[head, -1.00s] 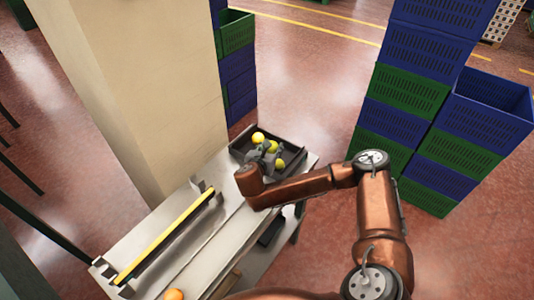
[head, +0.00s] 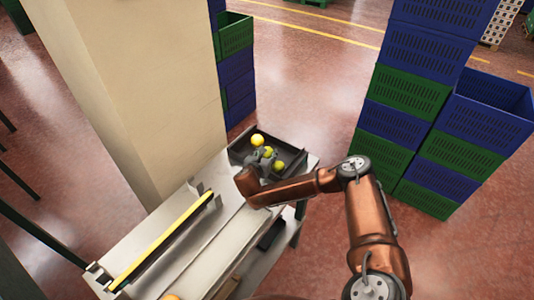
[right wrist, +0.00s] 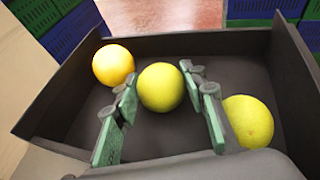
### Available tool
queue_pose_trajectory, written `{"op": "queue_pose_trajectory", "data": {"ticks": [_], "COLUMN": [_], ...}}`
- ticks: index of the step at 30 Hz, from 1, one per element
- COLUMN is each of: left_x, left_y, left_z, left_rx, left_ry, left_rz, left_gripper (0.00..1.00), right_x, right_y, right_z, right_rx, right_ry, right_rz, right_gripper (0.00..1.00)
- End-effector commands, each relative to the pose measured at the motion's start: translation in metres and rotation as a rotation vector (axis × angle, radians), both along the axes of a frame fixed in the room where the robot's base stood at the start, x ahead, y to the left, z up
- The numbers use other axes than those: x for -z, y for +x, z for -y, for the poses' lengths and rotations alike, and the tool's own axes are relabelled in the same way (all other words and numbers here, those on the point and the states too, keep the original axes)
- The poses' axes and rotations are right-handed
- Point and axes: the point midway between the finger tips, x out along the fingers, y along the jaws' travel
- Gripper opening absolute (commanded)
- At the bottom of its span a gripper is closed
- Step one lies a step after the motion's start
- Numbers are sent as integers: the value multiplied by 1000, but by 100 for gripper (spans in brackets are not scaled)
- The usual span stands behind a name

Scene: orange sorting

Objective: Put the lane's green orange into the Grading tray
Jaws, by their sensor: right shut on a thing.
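The dark Grading tray (head: 298,151) stands at the far end of the grey table, and its walls fill much of the right wrist view (right wrist: 215,42). My right gripper (head: 264,156) is inside the tray's outline, with its fingers (right wrist: 163,98) on both sides of a yellow-green orange (right wrist: 161,87), shut on it. Whether that orange touches the tray floor I cannot tell. A more orange-yellow fruit (right wrist: 113,65) lies in the tray to the left, and another yellow-green one (right wrist: 248,121) to the right, partly behind a finger. My left gripper is not in view.
A yellow rail (head: 165,238) runs along the table's lane. An orange fruit (head: 171,297) is cut off at the bottom edge. A beige pillar (head: 130,90) stands left of the tray. Blue and green crates (head: 405,95) are stacked on the floor to the right.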

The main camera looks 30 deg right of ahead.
Motion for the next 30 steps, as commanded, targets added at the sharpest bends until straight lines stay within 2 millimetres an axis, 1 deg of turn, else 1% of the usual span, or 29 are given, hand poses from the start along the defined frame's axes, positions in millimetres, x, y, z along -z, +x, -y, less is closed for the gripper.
{"op": "queue_pose_trajectory", "data": {"ticks": [6, 7, 10, 20, 25, 30], "left_x": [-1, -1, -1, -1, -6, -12], "left_y": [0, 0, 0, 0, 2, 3], "left_z": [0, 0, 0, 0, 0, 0], "left_rx": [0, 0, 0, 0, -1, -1], "left_ry": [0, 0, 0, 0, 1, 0], "left_rz": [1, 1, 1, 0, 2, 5], "left_gripper": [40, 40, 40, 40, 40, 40], "right_x": [1, 1, 1, -2, -11, -26], "right_y": [0, 0, 0, -1, -16, -38], "right_z": [0, 0, 0, -1, -18, -44], "right_rx": [1, 1, 1, -1, -2, -3], "right_ry": [0, 0, -1, 0, 1, 3], "right_rz": [0, 0, -1, 0, -1, -1], "right_gripper": [13, 40, 46, 46, 46, 46]}}
